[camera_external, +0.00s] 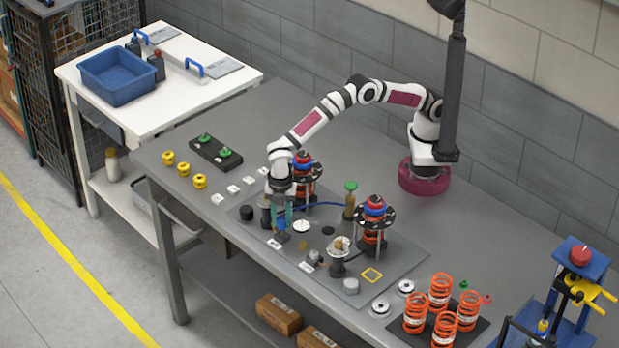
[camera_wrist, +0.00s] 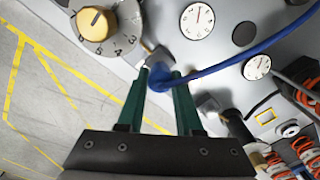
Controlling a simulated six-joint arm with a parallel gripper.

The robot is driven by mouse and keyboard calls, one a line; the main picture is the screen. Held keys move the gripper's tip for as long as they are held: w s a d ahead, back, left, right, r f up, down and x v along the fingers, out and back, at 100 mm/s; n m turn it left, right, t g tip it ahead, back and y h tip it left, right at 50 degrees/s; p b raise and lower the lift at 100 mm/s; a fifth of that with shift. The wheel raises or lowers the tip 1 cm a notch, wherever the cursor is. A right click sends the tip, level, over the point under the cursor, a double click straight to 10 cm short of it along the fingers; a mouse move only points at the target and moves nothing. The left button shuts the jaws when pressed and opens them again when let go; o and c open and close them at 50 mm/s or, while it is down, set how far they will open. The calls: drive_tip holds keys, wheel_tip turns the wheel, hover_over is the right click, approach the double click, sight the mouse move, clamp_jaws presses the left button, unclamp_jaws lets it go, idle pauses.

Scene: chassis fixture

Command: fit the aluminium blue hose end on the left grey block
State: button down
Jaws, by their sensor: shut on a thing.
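My gripper (camera_external: 281,222) points down over the left part of the grey fixture plate (camera_external: 405,258). Its green fingers (camera_wrist: 162,75) are shut on the blue hose end (camera_wrist: 160,82), which shows blue between the fingertips in the wrist view. The metal tip of the hose end is not clear. The left grey block (camera_wrist: 153,54), with a brass-coloured part at its side, lies just beyond the fingertips in the wrist view and is partly hidden. I cannot tell whether the hose end touches it. A second grey block (camera_wrist: 207,103) lies right of the fingers.
The blue hose (camera_wrist: 235,58) curves away to the upper right. A large dial (camera_wrist: 97,22) and white gauges (camera_wrist: 197,20) are close by. Spring assemblies (camera_external: 375,225) stand on the plate behind and to the right. A yellow square (camera_external: 372,275) marks bare plate.

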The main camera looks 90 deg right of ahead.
idle(0.4)
drive_tip(key=shift+f, duration=0.9)
drive_tip(key=shift+f, duration=0.25)
drive_tip(key=shift+f, duration=0.1)
idle(0.3)
drive_tip(key=c, duration=0.5)
unclamp_jaws()
drive_tip(key=shift+r, duration=3.5)
